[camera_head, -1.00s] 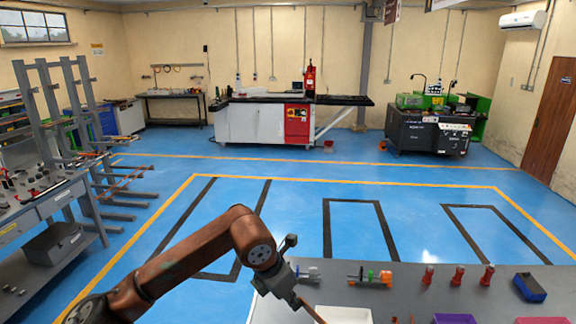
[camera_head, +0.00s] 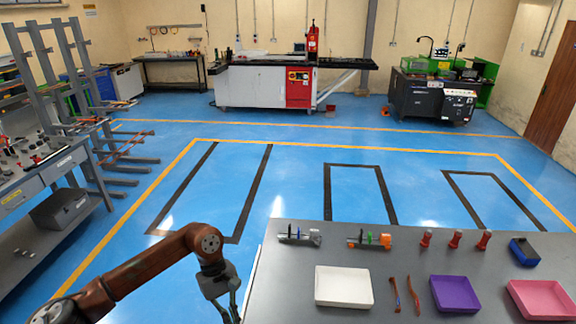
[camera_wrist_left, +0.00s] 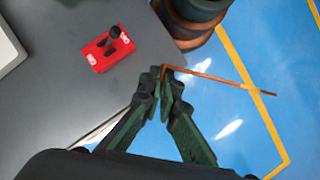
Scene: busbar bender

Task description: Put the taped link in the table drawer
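My left gripper (camera_head: 232,300) is at the left edge of the grey table (camera_head: 290,265) in the head view, its tips near the bottom of the picture. In the left wrist view its fingers (camera_wrist_left: 163,82) are closed on one end of a thin, bent copper link (camera_wrist_left: 215,78). Two more copper links (camera_head: 395,293) (camera_head: 414,294) lie on the table between the trays. My right gripper is not in view. I see no drawer front on this table.
A white tray (camera_head: 343,287), purple tray (camera_head: 455,294) and pink tray (camera_head: 542,299) stand on the table, with several small tools behind. A red block with a black knob (camera_wrist_left: 108,48) shows in the wrist view. A bench at left has drawers (camera_head: 66,164).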

